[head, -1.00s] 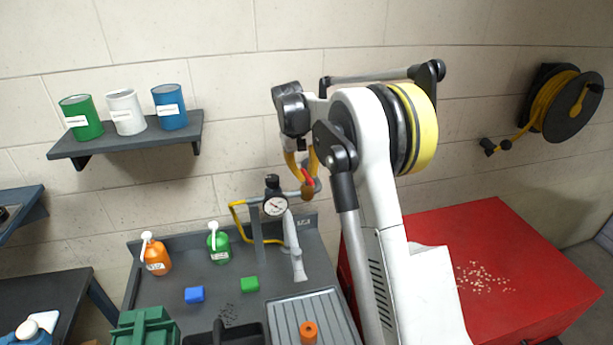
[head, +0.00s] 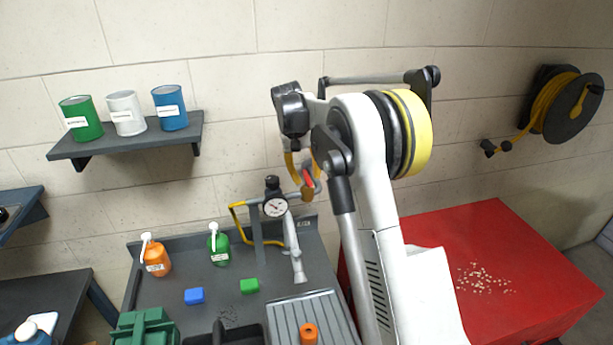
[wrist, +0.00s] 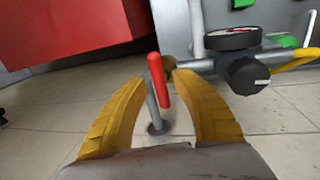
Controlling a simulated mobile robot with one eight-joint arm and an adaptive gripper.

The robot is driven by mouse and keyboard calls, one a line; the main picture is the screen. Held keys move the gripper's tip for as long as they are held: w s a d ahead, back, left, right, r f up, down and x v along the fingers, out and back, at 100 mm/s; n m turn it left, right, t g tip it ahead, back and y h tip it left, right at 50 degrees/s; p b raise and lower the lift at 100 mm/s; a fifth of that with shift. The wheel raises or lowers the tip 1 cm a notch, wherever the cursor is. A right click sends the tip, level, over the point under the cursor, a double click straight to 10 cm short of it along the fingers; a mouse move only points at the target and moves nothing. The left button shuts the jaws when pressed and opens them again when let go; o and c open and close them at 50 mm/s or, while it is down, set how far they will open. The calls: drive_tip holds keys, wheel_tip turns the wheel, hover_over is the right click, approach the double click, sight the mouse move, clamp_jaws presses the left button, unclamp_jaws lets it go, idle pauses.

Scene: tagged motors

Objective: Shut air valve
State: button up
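The air valve's red lever (wrist: 159,80) stands between the two yellow fingers of my gripper (wrist: 161,84) in the wrist view. The fingers are open, with a visible gap on each side of the lever. My fingers hide part of the valve there.
A round gauge (head: 275,207) and a black knob (wrist: 244,74) sit on the same pipework, close beside the valve. A yellow hose (head: 238,220) loops to the left. The grey bench (head: 270,270) lies below, and a red cabinet (head: 480,240) stands at right.

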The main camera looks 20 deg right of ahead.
drive_tip(key=shift+r, duration=0.1)
wheel_tip(320, 180, up, 12)
drive_tip(key=a, duration=0.2)
drive_tip(key=shift+w+a+f, duration=0.15)
drive_tip(key=shift+w+f, duration=0.05)
drive_tip(key=shift+w, duration=0.05)
idle(0.5)
drive_tip(key=s+a+f+t+b, duration=0.2)
drive_tip(key=s+a+b, duration=0.3)
drive_tip(key=s+b, duration=0.4)
drive_tip(key=s+a+f+t+b, duration=0.2)
drive_tip(key=s+f+b, duration=0.1)
drive_tip(key=s+f, duration=0.5)
drive_tip(key=s+a+f+n+t+y+b, duration=0.1)
drive_tip(key=s+a+f+b, duration=0.2)
drive_tip(key=s+f, duration=0.4)
drive_tip(key=s+a+f+n+t+y+b, duration=0.1)
drive_tip(key=s+a+f+t+b, duration=0.1)
drive_tip(key=s+f+b, duration=0.3)
drive_tip(key=s+a+f, duration=0.1)
drive_tip(key=s+f, duration=0.2)
drive_tip(key=s, duration=0.2)
drive_tip(key=shift+s+f+t, duration=0.3)
drive_tip(key=shift+s+f, duration=0.05)
